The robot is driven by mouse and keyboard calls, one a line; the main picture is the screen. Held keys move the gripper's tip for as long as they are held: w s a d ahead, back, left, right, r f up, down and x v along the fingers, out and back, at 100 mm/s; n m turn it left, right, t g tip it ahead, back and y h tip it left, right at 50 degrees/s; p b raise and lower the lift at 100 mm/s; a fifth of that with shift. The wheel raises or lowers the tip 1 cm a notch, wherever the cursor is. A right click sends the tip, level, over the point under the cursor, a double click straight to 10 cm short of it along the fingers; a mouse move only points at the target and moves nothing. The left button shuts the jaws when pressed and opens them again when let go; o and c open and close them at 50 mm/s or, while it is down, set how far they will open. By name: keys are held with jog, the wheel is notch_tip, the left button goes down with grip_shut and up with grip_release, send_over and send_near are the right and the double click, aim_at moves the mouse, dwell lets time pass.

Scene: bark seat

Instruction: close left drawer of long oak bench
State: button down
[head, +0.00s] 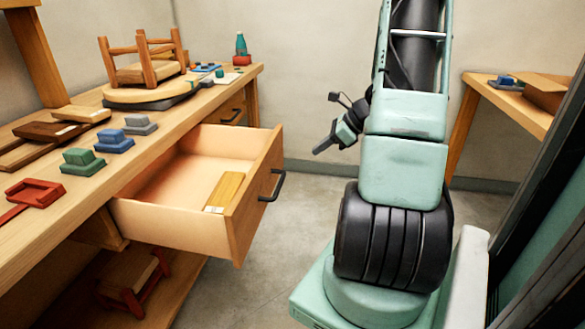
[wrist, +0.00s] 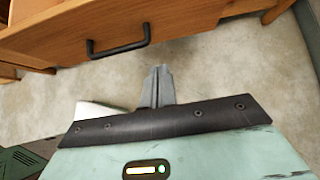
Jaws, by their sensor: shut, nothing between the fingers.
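The long oak bench (head: 165,108) runs along the left of the head view. Its left drawer (head: 180,222) is pulled well out, with a black bar handle (head: 272,186) on its front and a small wooden block (head: 225,190) inside. My gripper (head: 322,148) is shut and empty, in the air to the right of the drawer front and apart from it. In the wrist view the shut fingers (wrist: 157,84) point towards a wooden drawer front (wrist: 180,18) with a black handle (wrist: 118,48). The fingers are right of and below that handle, with floor showing around them.
A second drawer (head: 233,115) farther along the bench looks closed. The bench top holds a small upturned stool (head: 148,72), several coloured blocks and a red tool (head: 33,192). Another table (head: 512,107) stands at the right. Bare floor (head: 300,215) lies between drawer and my base.

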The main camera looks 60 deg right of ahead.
jog(key=w+r+b+x, duration=0.2)
jog(key=x, duration=1)
jog(key=shift+a+f, duration=0.2)
jog(key=shift+a, duration=0.3)
jog(key=shift+w, duration=0.2)
jog(key=w+a+p, duration=0.2)
jog(key=w+a, duration=0.1)
jog(key=w, duration=0.6)
jog(key=w+a+p, duration=0.2)
jog(key=w+a, duration=0.2)
jog(key=w, duration=0.5)
jog(key=w+a+p, duration=0.2)
jog(key=w+a, duration=0.2)
jog(key=w, duration=0.5)
jog(key=shift+w+a+r, duration=0.1)
jog(key=shift+w+a, duration=0.05)
jog(key=shift+a, duration=0.05)
jog(key=shift+w+a, duration=0.2)
jog(key=shift+w, duration=0.35)
jog(key=shift+w+a, duration=0.15)
jog(key=shift+w, duration=0.05)
jog(key=shift+r, duration=0.1)
